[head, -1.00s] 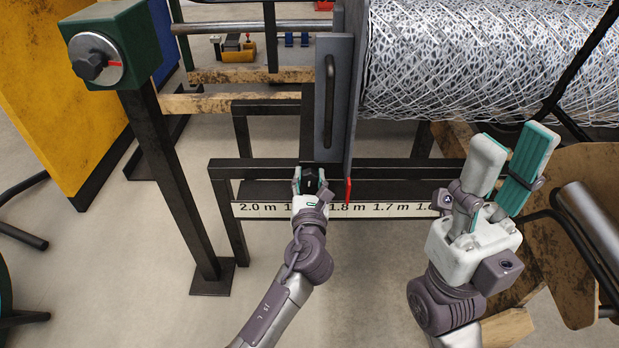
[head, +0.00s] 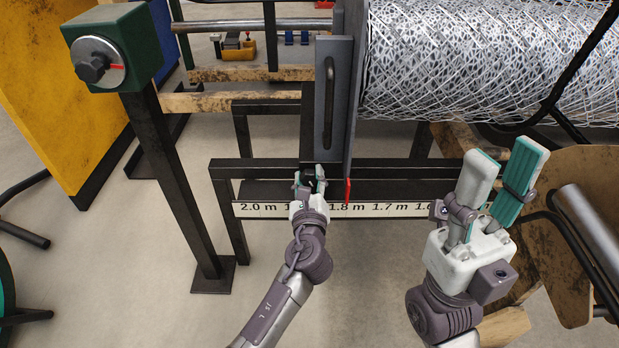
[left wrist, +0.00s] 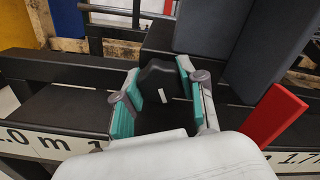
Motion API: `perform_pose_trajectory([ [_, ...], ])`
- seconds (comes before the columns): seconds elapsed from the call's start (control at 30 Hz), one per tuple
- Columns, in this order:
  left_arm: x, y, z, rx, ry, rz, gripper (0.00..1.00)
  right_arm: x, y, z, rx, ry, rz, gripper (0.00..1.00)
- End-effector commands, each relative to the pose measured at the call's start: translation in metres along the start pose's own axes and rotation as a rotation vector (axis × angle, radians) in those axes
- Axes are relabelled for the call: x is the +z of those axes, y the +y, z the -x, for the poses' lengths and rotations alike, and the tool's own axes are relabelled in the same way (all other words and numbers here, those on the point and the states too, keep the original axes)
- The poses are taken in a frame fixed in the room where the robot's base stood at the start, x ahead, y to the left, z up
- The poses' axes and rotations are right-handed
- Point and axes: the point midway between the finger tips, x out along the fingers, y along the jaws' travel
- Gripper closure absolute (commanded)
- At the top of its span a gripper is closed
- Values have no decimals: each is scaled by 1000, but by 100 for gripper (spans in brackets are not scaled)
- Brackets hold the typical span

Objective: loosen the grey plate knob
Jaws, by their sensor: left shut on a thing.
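The grey plate (head: 345,105) stands upright on the black rail, with a dark vertical handle (head: 328,100) on its front block. The black knob (left wrist: 158,80), with a small white mark, is at the plate's foot. My left gripper (head: 311,177) is shut on the knob, its teal-padded fingers on either side of it in the left wrist view (left wrist: 156,92). In the head view the fingers largely hide the knob. My right gripper (head: 500,165) is open and empty at the right, away from the plate.
A rail scale (head: 375,208) runs below the knob, with a red pointer (head: 348,190) beside the plate. A wire mesh roll (head: 480,65) lies right of the plate. A green box with a dial (head: 105,60) stands on a post at left.

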Motion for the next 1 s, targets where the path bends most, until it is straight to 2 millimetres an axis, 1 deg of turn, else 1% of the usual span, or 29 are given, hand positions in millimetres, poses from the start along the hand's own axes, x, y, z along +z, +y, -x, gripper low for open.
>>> perform_pose_trajectory([
  [0.23,0,0,0,1,1,45,95,0,0,0,-1,2,0,60],
  [0.6,-1,0,0,1,1,47,95,0,0,-1,-1,2,0,60],
  [0.63,-1,0,0,1,1,47,55,0,0,-1,-1,2,0,60],
  [0.7,-1,0,0,1,1,47,43,0,0,-1,-1,2,0,60],
  [0.77,0,0,0,1,1,47,34,0,0,-1,-1,2,0,60],
  [1.0,0,0,0,1,0,46,34,0,0,-1,-1,4,0,60],
])
